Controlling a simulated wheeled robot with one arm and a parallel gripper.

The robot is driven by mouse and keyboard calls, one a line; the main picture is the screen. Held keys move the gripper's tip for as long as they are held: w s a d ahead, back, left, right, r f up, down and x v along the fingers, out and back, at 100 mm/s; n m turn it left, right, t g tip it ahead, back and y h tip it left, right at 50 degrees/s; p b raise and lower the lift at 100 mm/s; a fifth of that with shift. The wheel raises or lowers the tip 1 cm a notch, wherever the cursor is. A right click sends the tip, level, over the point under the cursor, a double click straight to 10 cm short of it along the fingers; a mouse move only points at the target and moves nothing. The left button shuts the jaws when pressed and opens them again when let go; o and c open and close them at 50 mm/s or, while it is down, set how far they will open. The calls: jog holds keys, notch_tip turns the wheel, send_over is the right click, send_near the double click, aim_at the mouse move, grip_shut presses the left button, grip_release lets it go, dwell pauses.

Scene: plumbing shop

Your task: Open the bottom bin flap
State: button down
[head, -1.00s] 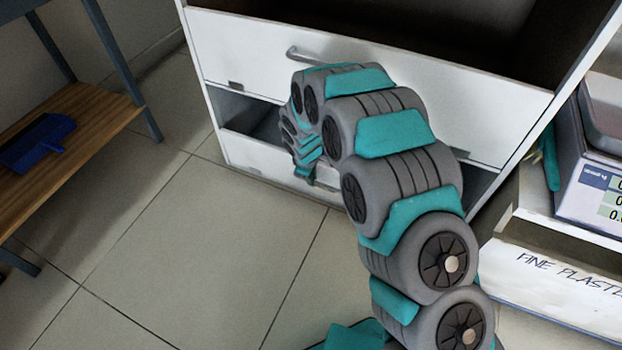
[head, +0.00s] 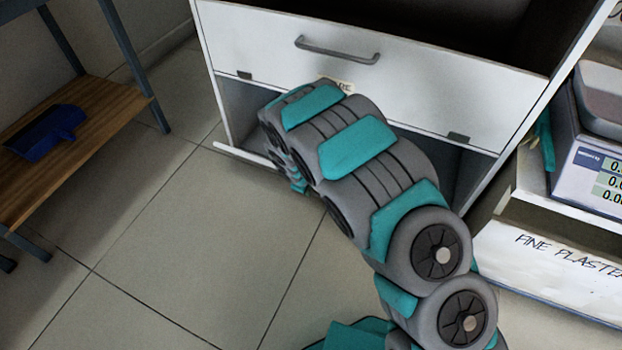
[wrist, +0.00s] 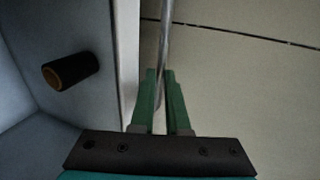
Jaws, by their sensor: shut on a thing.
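The bottom bin flap (head: 236,154) is white and low on the white cabinet. In the head view it leans outward from the cabinet, and the bin opening above it is dark; most of the flap is hidden behind my arm. In the wrist view the flap's pale edge (wrist: 130,50) runs up the picture, with a thin metal handle (wrist: 165,40) beside it. My gripper (wrist: 162,75) has its green fingers closed around this handle.
The upper flap with its grey handle (head: 338,50) is shut above my arm. A wooden bench shelf (head: 85,130) holding a blue dustpan (head: 45,135) stands left. A scale (head: 590,150) sits on a unit at right. The tiled floor (head: 190,240) in front is clear. A dark cylinder (wrist: 70,72) shows beside the flap edge.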

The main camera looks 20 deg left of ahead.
jog(key=shift+s+d+f, duration=0.15)
jog(key=shift+s+f, duration=0.9)
jog(key=shift+f, duration=0.2)
jog(key=shift+d+f, duration=0.1)
jog(key=c, duration=0.9)
grip_release()
jog(key=shift+s+f, duration=0.1)
jog(key=shift+s, duration=0.15)
jog(key=shift+w, duration=0.25)
jog(key=shift+a+r, duration=0.2)
jog(key=shift+r, duration=0.15)
jog(key=v, duration=0.4)
jog(key=p+v, duration=0.1)
jog(key=v, duration=0.3)
jog(key=shift+w+a+r, duration=0.15)
jog(key=shift+r, duration=0.25)
